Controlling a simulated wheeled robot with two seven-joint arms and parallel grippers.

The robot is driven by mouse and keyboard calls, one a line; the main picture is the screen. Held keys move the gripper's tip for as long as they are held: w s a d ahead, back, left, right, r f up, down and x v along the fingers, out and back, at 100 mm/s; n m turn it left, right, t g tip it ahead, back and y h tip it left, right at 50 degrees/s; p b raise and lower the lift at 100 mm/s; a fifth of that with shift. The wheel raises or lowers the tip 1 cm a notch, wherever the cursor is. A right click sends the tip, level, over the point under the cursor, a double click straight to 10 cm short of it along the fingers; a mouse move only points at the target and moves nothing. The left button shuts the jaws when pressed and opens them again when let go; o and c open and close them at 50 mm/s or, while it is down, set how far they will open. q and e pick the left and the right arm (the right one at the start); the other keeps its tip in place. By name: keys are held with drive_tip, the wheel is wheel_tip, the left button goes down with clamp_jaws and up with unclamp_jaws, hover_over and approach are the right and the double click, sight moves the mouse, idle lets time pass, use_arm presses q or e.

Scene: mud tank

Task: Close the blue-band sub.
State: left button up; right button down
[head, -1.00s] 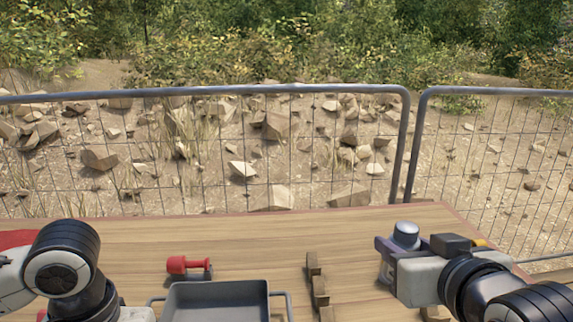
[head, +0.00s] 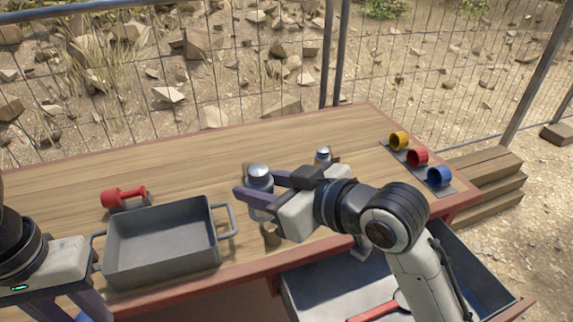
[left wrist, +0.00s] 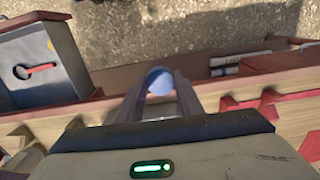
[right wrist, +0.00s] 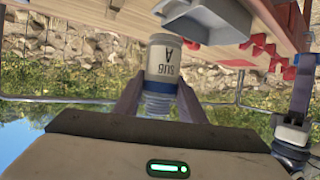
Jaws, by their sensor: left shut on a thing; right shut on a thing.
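The blue-band sub (head: 259,173), with a silver threaded end up, is held upright in my right gripper (head: 252,196). The right wrist view shows its white body marked SUB A and its blue band (right wrist: 160,82) between the fingers (right wrist: 157,98); that view is upside down. My left gripper (left wrist: 160,88) is shut on a small round pale-blue piece (left wrist: 160,80), seen in the left wrist view. In the head view, the left arm is at the lower left and its fingertips are cut off. A blue cup-shaped cap (head: 440,176) sits on a rack at the table's right.
A grey tray (head: 160,242) stands at the front left, with a red tool (head: 124,196) behind it. Red (head: 417,157) and yellow (head: 399,141) caps share the rack. Another silver-topped sub (head: 323,154) stands behind my right gripper. An open drawer (head: 310,290) juts out in front.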

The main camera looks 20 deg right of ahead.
drive_tip(key=shift+a+f+n+g+y, duration=0.2)
drive_tip(key=shift+a+f+n+y, duration=0.15)
drive_tip(key=shift+a, duration=0.25)
drive_tip(key=shift+a+f+n+g+y, duration=0.2)
drive_tip(key=shift+a+f+n+y, duration=0.15)
drive_tip(key=shift+a, duration=0.3)
drive_tip(key=shift+a+f+n+g+y, duration=0.2)
drive_tip(key=shift+a+f+n+y, duration=0.15)
drive_tip(key=shift+a, duration=0.25)
drive_tip(key=shift+f, duration=0.1)
use_arm(q)
drive_tip(key=w+d+r, duration=0.7)
drive_tip(key=w+d, duration=0.3)
drive_tip(key=d, duration=0.2)
approach(259, 178)
drive_tip(key=w+a+f, duration=0.2)
drive_tip(key=a, duration=0.1)
drive_tip(key=shift+s+a+f+n, duration=0.15)
drive_tip(key=shift+s+a+n, duration=0.05)
drive_tip(key=shift+n, duration=0.2)
drive_tip(key=shift+f, duration=2.05)
drive_tip(key=shift+s, duration=0.1)
drive_tip(key=shift+f, duration=0.85)
